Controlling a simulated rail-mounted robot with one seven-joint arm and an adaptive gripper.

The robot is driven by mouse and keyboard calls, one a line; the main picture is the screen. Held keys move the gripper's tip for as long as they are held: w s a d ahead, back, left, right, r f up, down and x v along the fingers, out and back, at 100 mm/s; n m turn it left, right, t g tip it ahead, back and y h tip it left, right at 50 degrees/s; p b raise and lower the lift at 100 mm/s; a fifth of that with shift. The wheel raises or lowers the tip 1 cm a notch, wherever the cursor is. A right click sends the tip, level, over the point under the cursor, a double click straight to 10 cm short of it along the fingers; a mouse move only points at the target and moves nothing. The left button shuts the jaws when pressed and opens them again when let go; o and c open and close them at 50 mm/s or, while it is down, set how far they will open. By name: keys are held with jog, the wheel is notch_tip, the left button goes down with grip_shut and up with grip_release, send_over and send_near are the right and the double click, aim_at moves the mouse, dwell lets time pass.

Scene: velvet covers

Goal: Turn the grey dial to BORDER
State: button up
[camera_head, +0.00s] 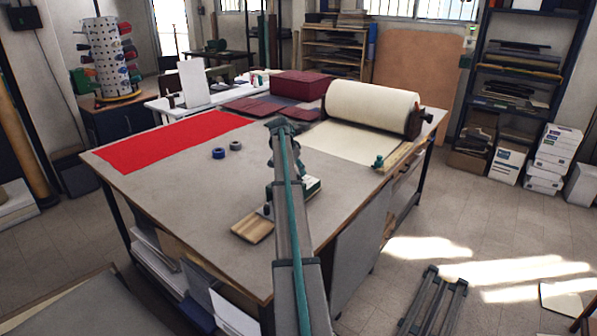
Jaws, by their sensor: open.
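My arm rises through the middle of the view and bends down near the table's centre. My gripper is hidden behind my own arm links. A device on a wooden base (253,229) stands near the table's front right edge, largely covered by my arm. A dark green and white part (312,187) shows to the right of the arm and seems to belong to it. A small grey piece shows at the arm's left edge above the base; I cannot tell what it is. I cannot make out the grey dial or the BORDER mark.
The large grey worktable (190,190) carries red cloth (165,140), two small blue rolls (218,153), a cream fabric roll (370,106) and dark red covers (262,107). A small green object (378,162) sits near the right edge. The table's front left is clear.

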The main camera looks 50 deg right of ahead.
jog(key=shift+x, duration=1.35)
grip_shut()
jog(key=shift+f+n, duration=0.1)
jog(key=shift+n, duration=0.3)
jog(key=shift+n+t+b, duration=0.35)
jog(key=shift+n+t, duration=0.05)
jog(key=shift+n, duration=0.1)
jog(key=n+t+b, duration=0.1)
jog(key=n, duration=0.2)
jog(key=n+t+b, duration=0.1)
jog(key=n, duration=0.2)
jog(key=n+t+y+b, duration=0.1)
jog(key=n, duration=0.3)
jog(key=shift+y, duration=0.3)
